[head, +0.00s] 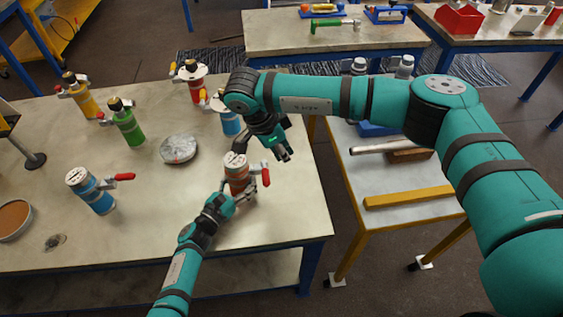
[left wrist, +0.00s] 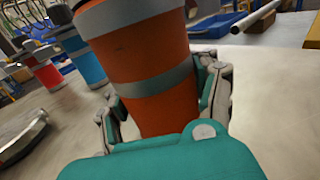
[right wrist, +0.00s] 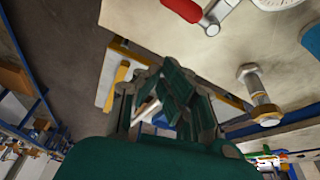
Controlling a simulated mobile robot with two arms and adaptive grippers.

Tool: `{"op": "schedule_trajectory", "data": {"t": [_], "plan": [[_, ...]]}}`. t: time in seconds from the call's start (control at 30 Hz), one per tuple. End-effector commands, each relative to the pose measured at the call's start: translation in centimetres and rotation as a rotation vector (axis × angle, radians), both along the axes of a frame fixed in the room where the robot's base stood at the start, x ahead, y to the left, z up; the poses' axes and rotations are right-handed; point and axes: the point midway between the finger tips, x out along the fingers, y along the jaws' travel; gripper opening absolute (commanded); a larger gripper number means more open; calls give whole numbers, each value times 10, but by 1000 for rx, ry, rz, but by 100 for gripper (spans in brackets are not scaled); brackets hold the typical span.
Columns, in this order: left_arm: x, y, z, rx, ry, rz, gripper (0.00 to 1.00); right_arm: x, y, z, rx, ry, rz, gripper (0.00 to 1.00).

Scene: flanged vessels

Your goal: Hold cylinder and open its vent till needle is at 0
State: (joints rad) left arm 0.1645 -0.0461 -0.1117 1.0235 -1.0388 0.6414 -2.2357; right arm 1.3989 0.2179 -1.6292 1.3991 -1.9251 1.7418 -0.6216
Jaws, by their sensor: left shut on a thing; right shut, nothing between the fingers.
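The orange cylinder (head: 238,176) stands upright near the table's right part, with a red lever (head: 265,174) on its right side and fittings on top. My left gripper (head: 233,194) is shut around its body; in the left wrist view the fingers flank the orange wall (left wrist: 150,70) near a grey band. My right gripper (head: 284,153) is shut and empty, above and to the right of the cylinder's top. In the right wrist view its closed fingers (right wrist: 175,88) point away from a red lever (right wrist: 183,8) and a partly cut-off gauge face (right wrist: 275,3). The needle is not readable.
Other cylinders stand around: blue (head: 92,192), green (head: 128,125), yellow (head: 83,97), red (head: 192,85) and a blue one (head: 228,122) behind the right gripper. A grey disc (head: 178,149) lies left of the orange cylinder. A side table (head: 400,178) holds bars.

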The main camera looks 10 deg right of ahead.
Motion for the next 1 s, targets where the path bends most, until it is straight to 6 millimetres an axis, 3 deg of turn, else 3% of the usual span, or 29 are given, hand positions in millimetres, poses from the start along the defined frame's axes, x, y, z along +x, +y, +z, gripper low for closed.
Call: {"op": "schedule_trajectory", "data": {"t": [0.1,0.33,1.0], "plan": [[0,1,0,0,0,1,0,0,9,24,-1,-2,2,0],[1,1,0,0,0,2,0,0,18,50,-2,0,0,0],[1,1,0,-1,-1,2,0,-1,20,54,-3,2,-1,0]]}}
